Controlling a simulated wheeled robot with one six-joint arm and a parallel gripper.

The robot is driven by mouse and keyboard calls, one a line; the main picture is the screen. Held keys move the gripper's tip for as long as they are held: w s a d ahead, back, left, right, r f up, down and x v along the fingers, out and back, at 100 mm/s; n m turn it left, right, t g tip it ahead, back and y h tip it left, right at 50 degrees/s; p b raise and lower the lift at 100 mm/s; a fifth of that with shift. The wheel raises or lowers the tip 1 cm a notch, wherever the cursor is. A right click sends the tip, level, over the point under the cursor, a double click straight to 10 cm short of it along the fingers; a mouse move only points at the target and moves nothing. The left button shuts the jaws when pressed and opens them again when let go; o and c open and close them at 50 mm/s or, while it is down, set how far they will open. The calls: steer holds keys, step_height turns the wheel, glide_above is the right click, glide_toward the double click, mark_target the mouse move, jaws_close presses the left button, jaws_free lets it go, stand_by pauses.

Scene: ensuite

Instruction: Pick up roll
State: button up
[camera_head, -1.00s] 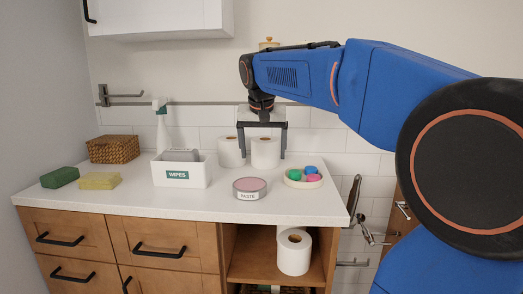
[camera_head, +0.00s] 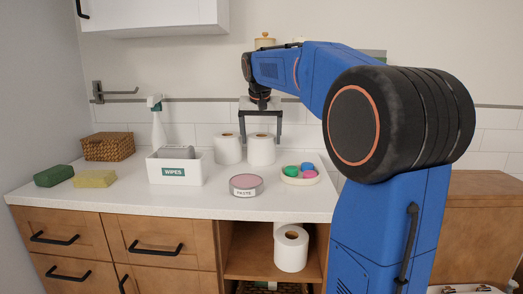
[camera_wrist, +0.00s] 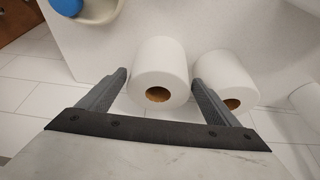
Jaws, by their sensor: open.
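Two white paper rolls stand upright side by side on the counter, a left roll (camera_head: 228,150) and a right roll (camera_head: 261,151). My gripper (camera_head: 260,145) is open and points down over the right roll, its fingers to either side in the head view. In the wrist view my gripper (camera_wrist: 160,80) has that roll (camera_wrist: 160,65) between its two fingers, with no clear contact. The other roll (camera_wrist: 225,75) is beside it, partly hidden behind one finger. A further roll (camera_head: 291,250) is on the shelf below the counter.
A wipes box (camera_head: 175,172), a paste tin (camera_head: 246,190) and a dish (camera_head: 301,181) with coloured pieces surround the rolls. A spray bottle (camera_head: 158,125), basket (camera_head: 108,147) and sponges are farther left. The tiled wall is close behind. The front counter strip is clear.

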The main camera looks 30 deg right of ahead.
steer(key=shift+w+d, duration=0.25)
steer(key=shift+w, duration=0.1)
steer(key=x, duration=0.5)
steer(key=c, duration=0.9)
